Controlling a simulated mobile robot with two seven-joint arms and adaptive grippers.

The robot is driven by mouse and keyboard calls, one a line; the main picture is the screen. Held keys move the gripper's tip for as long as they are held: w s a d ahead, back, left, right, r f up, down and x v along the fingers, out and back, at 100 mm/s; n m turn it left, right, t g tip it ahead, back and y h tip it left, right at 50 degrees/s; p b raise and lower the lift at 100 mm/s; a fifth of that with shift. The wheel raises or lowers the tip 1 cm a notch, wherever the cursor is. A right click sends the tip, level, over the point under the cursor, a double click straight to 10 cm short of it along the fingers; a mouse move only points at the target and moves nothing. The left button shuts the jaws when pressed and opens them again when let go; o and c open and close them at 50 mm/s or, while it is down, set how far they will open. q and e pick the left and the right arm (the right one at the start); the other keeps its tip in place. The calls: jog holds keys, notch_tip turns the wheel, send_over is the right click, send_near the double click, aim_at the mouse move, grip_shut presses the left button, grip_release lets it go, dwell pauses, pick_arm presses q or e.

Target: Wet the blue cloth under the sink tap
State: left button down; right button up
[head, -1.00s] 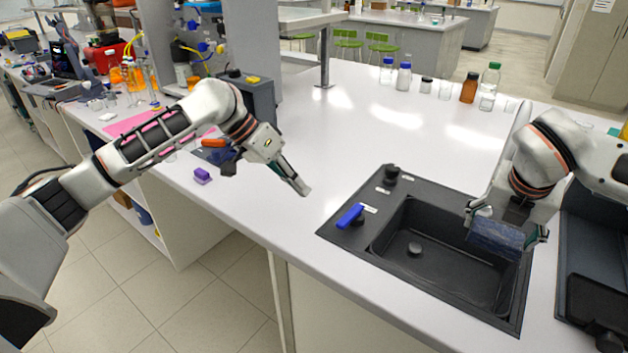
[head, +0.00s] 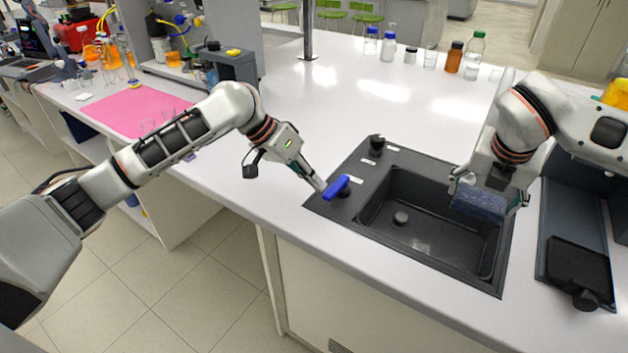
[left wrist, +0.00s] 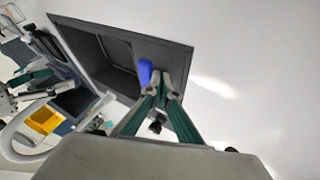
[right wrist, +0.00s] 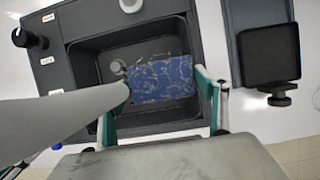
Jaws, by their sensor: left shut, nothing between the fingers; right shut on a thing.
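The blue cloth (head: 479,205) is held by my right gripper (head: 488,203) over the right part of the black sink (head: 425,238). In the right wrist view the patterned cloth (right wrist: 162,80) spans between the spread fingers (right wrist: 165,88), above the basin. My left gripper (head: 322,187) is shut and empty, its tips at the blue tap lever (head: 337,187) on the sink's left rim. In the left wrist view the lever (left wrist: 145,72) lies right beside the closed fingertips (left wrist: 163,76); I cannot tell whether they touch. No water is visible.
A dark knob (head: 376,142) stands on the sink's back left corner. A black device (head: 577,270) sits right of the sink. Several bottles (head: 455,57) stand at the back. The white bench (head: 330,100) behind the sink is clear.

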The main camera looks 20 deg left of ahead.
pick_arm(q)
jog(key=shift+s+d, duration=0.3)
jog(key=shift+d, duration=0.25)
pick_arm(e)
jog(key=shift+a, duration=0.1)
pick_arm(q)
jog(key=a, duration=0.2)
jog(key=w+a, duration=0.1)
jog(key=a, duration=0.1)
jog(key=shift+w+a+r, duration=0.15)
jog(key=shift+a, duration=0.2)
jog(key=v, duration=0.9)
jog(key=shift+s+r, duration=0.25)
jog(key=shift+r, duration=0.05)
